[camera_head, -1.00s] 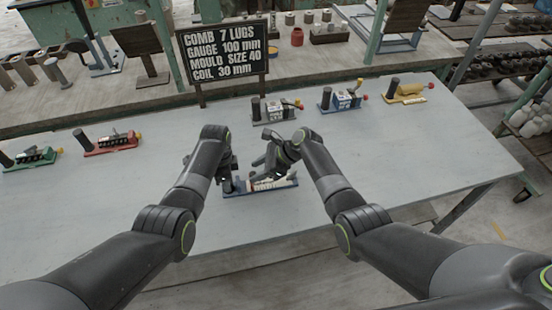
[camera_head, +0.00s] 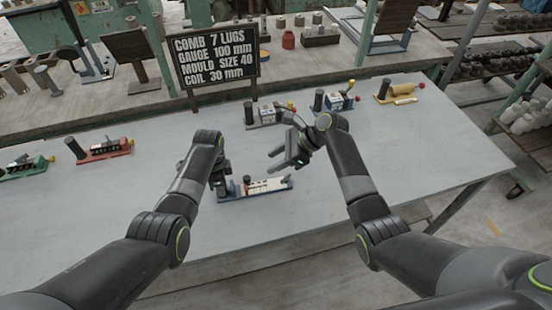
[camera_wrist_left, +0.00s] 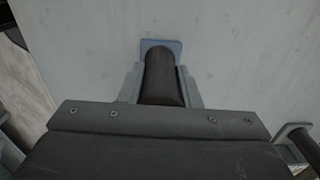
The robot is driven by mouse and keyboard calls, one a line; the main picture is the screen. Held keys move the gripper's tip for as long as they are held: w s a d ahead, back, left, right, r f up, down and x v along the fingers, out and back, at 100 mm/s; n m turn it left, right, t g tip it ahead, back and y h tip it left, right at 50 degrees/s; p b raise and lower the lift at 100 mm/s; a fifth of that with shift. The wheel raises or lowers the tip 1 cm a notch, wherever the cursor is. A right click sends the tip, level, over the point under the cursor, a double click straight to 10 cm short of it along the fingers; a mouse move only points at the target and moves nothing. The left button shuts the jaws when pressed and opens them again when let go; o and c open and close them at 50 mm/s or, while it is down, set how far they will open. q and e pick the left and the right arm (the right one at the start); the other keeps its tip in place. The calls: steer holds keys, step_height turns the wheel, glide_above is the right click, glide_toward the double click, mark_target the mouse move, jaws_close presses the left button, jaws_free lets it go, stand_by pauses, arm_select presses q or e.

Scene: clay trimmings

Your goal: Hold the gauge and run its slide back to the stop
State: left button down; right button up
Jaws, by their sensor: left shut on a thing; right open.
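The blue-based gauge (camera_head: 270,187) with a pale scale lies on the grey table in front of me. A small upright dark and reddish piece (camera_head: 247,182), apparently its slide, stands near the gauge's left part. My left gripper (camera_head: 221,187) is at the gauge's left end. In the left wrist view its jaws are shut on a dark round handle (camera_wrist_left: 162,80), with a blue base end (camera_wrist_left: 176,45) beyond it. My right gripper (camera_head: 276,160) is open and empty above and behind the gauge, apart from it, fingers pointing left.
A black sign (camera_head: 217,58) reads gauge 100 mm. Similar devices stand along the table's back: a red one (camera_head: 104,150), a green one (camera_head: 27,167), a grey one (camera_head: 266,114), a blue one (camera_head: 335,103) and a yellow one (camera_head: 400,93). The table's right side is clear.

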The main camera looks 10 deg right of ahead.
arm_select(q)
steer(key=c, duration=1)
jaws_free()
